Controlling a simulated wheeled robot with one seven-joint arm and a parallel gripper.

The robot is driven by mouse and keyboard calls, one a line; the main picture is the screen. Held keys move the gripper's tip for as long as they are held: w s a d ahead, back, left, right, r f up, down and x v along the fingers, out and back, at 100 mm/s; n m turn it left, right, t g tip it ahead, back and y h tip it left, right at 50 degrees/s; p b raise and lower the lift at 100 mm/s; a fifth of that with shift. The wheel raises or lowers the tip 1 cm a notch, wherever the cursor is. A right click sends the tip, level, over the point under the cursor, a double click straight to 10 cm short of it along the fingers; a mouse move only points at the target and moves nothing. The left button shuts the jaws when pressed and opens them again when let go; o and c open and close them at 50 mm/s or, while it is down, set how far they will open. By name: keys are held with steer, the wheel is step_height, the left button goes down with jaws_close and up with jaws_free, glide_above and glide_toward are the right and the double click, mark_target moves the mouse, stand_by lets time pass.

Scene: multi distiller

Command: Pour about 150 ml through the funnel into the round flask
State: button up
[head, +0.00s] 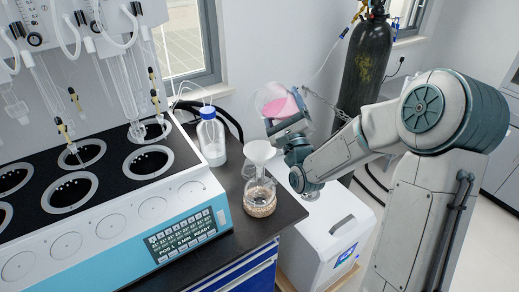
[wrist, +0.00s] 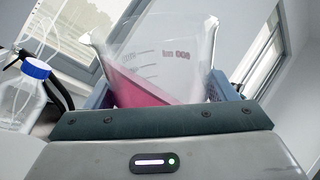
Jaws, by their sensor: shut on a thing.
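My gripper (head: 291,128) is shut on a glass beaker (head: 270,98) that holds pink liquid (head: 283,106). In the wrist view the beaker (wrist: 150,50) has volume marks, and the pink liquid (wrist: 150,88) lies slanted across it, so the beaker is tilted. A white funnel (head: 260,151) sits in the neck of the round flask (head: 260,188), which stands on a ring at the dark bench's edge. The beaker is above the funnel and slightly right of it in the head view. No stream of liquid shows.
A blue-capped bottle (head: 211,138) stands behind and left of the flask; it also shows in the wrist view (wrist: 22,95). The multi-position distiller (head: 190,205) fills the left. A white container (head: 325,238) and a black gas cylinder (head: 364,62) stand to the right.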

steer(key=shift+r+n+y+b, duration=0.3)
steer(key=shift+r+n+y, duration=0.15)
steer(key=shift+n, duration=0.35)
stand_by(0.9)
steer(key=shift+s+a+f+n+y+b, duration=0.1)
steer(key=shift+f+n+y+b, duration=0.1)
steer(key=shift+n+y+b, duration=0.85)
stand_by(5.2)
